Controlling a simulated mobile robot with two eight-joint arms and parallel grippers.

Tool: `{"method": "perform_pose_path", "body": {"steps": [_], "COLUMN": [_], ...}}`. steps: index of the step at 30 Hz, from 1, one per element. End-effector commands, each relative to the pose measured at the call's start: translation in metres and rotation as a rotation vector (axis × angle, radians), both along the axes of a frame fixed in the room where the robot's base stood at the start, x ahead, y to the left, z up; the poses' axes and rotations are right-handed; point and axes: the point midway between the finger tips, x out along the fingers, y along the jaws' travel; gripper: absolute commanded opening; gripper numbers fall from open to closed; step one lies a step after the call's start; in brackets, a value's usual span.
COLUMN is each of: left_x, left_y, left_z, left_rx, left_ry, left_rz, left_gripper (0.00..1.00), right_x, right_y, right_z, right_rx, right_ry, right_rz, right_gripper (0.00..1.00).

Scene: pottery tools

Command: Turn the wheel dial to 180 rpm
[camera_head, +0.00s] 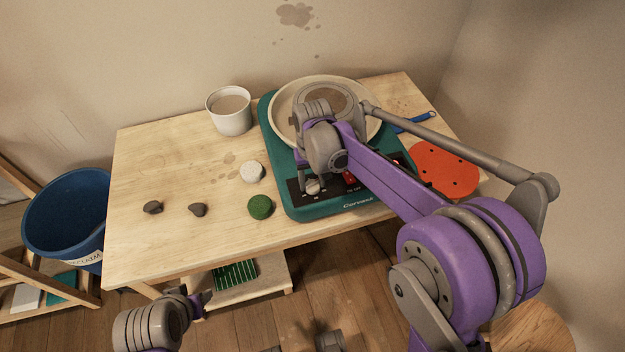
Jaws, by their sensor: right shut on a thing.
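The pottery wheel is a teal machine (285,150) with a cream round basin (285,98) on top. Its black control panel on the front edge carries the dial (313,187), a small light knob with marks around it. My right gripper (312,182) reaches down over the panel and is shut on the dial. The gripper and its arm hide part of the basin and the panel; a bit of red (349,178) shows beside the gripper. The dial's exact setting is too small to read. My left gripper (203,299) is low in front of the table, apart from everything on it; its jaws are unclear.
On the wooden table (160,240) are a white cup (230,110), a pale sponge-like disc (252,172), a green disc (260,207), two dark lumps (153,207) and an orange-red plate (444,169). A blue bucket (65,215) stands left. The table's front left is clear.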

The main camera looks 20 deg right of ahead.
Motion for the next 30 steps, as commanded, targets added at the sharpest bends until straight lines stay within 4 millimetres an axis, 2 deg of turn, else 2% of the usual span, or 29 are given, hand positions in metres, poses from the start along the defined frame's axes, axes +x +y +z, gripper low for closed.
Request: {"method": "perform_pose_path", "body": {"steps": [30], "left_x": [0.0001], "left_y": [0.0], "left_z": [0.0005], "left_rx": [0.0], "left_ry": [0.0], "left_rz": [0.0], "left_gripper": [0.5], "right_x": [0.0005], "right_y": [-0.0002], "right_z": [0.0005], "right_rx": [0.0], "right_ry": [-0.001], "right_rz": [-0.964], "right_gripper": [0.0]}}
